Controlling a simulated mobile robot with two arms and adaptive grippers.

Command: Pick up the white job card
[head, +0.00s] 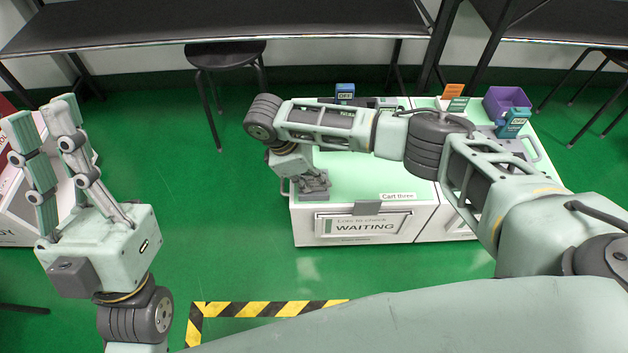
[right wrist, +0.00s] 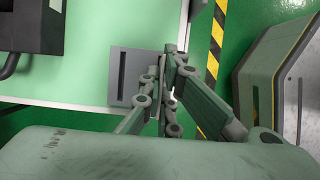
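My right gripper (head: 314,186) reaches down over the front left corner of the cart marked "Cart three". It is at a grey slotted block (head: 314,195) on the cart top. In the right wrist view the fingertips (right wrist: 162,70) are close together at the edge of this grey block (right wrist: 122,92). I cannot make out the white job card. A pale sliver shows between the fingers, but I cannot tell whether it is a card or the cart's edge. My left gripper (head: 43,115) is open and empty, pointing up, away from the cart.
The white cart (head: 425,220) has a green top and a front plate reading "WAITING" (head: 364,226). Handheld testers (head: 345,91) and (head: 512,123), an orange card (head: 452,91) and a purple bin (head: 506,101) stand towards its back. Striped tape (head: 250,309) marks the floor.

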